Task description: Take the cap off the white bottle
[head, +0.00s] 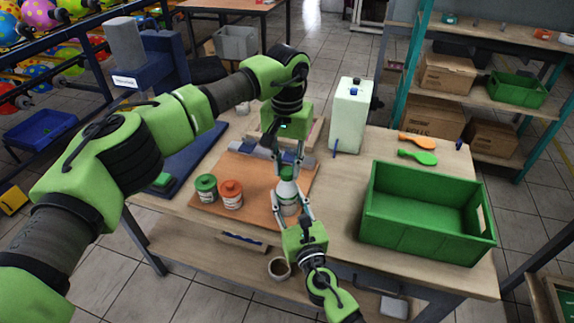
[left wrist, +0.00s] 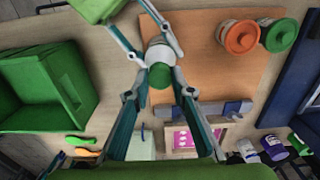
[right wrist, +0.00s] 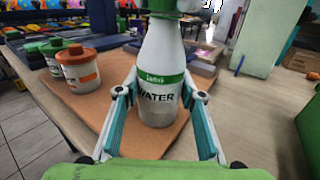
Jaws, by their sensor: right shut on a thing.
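The white bottle (head: 288,198) with a green label and a green cap (head: 287,173) stands upright over the orange-brown board. My right gripper (head: 291,214) is shut on its lower body; the right wrist view shows both fingers against the bottle (right wrist: 161,70), with "WATER" on it. My left gripper (head: 288,158) points down over the bottle from above, its fingers open around the cap. In the left wrist view the cap (left wrist: 160,75) lies between the left fingertips, with a small gap visible at its left side. The cap is on the bottle.
A green-lidded jar (head: 206,188) and an orange-lidded jar (head: 231,194) stand left of the bottle on the board (head: 262,228). A green crate (head: 425,239) is at the right.

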